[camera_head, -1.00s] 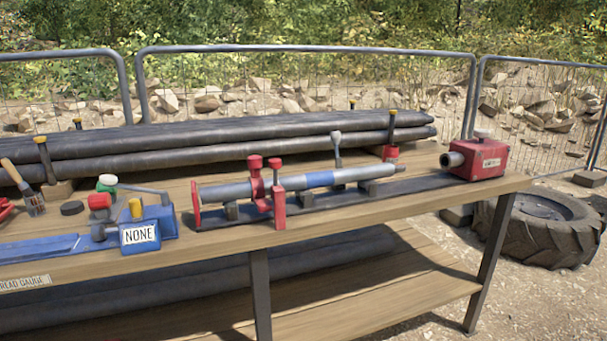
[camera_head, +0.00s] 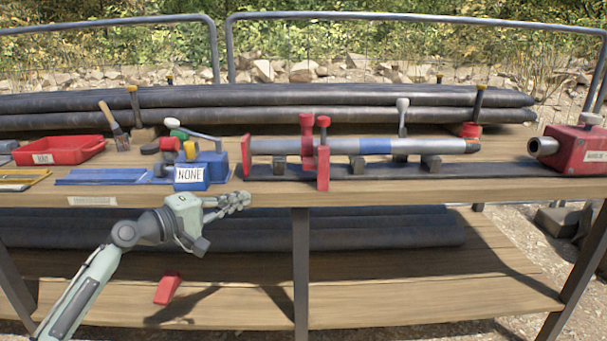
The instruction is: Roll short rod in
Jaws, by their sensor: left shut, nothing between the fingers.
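A grey rod with a blue band (camera_head: 375,146) lies level along a dark rail (camera_head: 400,170) on the bench. Red clamp parts (camera_head: 307,135) stand around its left half, and small dark supports (camera_head: 430,163) sit under it. I cannot tell whether it is one rod or two joined. The rod's right end is apart from the red machine (camera_head: 575,148) with its round grey nose. My left gripper (camera_head: 245,199) is shut and empty at the bench's front edge, below and left of the rod, not touching it. My right gripper is out of view.
A blue box marked NONE (camera_head: 190,176) stands left of the rail. Long dark pipes (camera_head: 270,98) lie behind. A red wedge (camera_head: 167,289) is on the lower shelf (camera_head: 420,290).

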